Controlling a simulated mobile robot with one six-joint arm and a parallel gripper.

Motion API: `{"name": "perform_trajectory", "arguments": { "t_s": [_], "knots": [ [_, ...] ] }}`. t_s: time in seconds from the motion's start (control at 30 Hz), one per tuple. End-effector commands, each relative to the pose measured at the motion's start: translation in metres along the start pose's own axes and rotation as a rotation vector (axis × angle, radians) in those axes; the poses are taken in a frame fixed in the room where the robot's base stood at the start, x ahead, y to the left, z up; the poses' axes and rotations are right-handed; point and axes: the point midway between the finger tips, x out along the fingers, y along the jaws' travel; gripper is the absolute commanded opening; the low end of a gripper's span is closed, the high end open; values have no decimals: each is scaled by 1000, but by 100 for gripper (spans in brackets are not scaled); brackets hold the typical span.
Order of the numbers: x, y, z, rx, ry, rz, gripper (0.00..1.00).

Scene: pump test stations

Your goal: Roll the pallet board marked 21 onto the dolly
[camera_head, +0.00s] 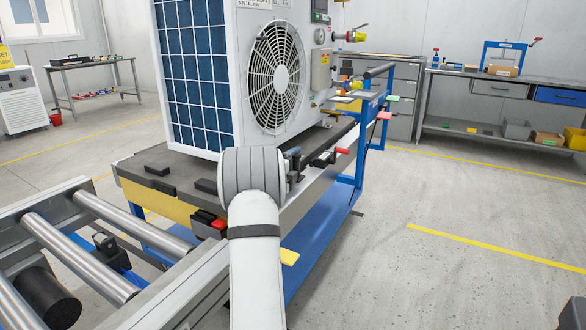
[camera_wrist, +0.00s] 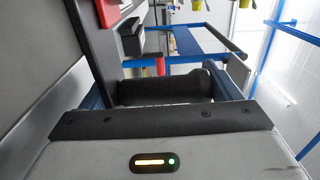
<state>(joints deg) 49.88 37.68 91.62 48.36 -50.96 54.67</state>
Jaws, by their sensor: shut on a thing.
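The pallet board (camera_head: 145,171) is a dark slab with a yellowish side below it. It lies on a blue stand (camera_head: 355,160) and carries a large heat pump unit (camera_head: 222,70). No number 21 can be read. A frame with steel rollers (camera_head: 75,245), which looks like the dolly, stands at the lower left, close to the board's near end. In the wrist view my gripper (camera_wrist: 163,90) is shut on a dark bar (camera_wrist: 160,86), which looks like a handle.
Red-ended levers sit along the board's side, one on the right (camera_head: 341,150) and one near the front (camera_head: 218,224). A yellow tab (camera_head: 289,257) sticks out below. Workbenches stand at the back left (camera_head: 95,65) and right (camera_head: 500,76).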

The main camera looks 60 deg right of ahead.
Motion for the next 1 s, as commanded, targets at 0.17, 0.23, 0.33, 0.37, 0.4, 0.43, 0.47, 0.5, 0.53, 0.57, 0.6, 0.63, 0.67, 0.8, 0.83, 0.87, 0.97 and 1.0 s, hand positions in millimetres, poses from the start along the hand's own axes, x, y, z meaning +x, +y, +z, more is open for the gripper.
{"name": "perform_trajectory", "arguments": {
  "t_s": [0.17,0.23,0.33,0.37,0.4,0.43,0.47,0.5,0.53,0.57,0.6,0.63,0.67,0.8,0.83,0.87,0.97,1.0],
  "knots": [
    [7,0,0,5,1,-2,13],
    [10,-1,0,5,1,-2,13],
    [14,-1,0,4,0,-1,13],
    [16,-1,0,4,0,-1,13],
    [17,-1,0,4,0,-2,13],
    [18,-1,0,4,0,-2,13],
    [20,-1,0,4,1,-2,13],
    [21,-1,-1,4,1,-2,13],
    [22,-1,-1,4,1,-2,13],
    [24,-1,-1,4,2,-2,13],
    [25,-1,-1,4,1,-2,13],
    [26,-1,-1,4,1,-2,13],
    [28,-1,-1,4,1,-2,13],
    [33,-1,-1,3,1,-2,13],
    [34,-1,-1,4,1,-2,13],
    [36,-1,-1,4,1,-2,13],
    [40,-1,-1,4,1,-2,13],
    [41,-1,-1,4,2,-2,13]
  ]
}}
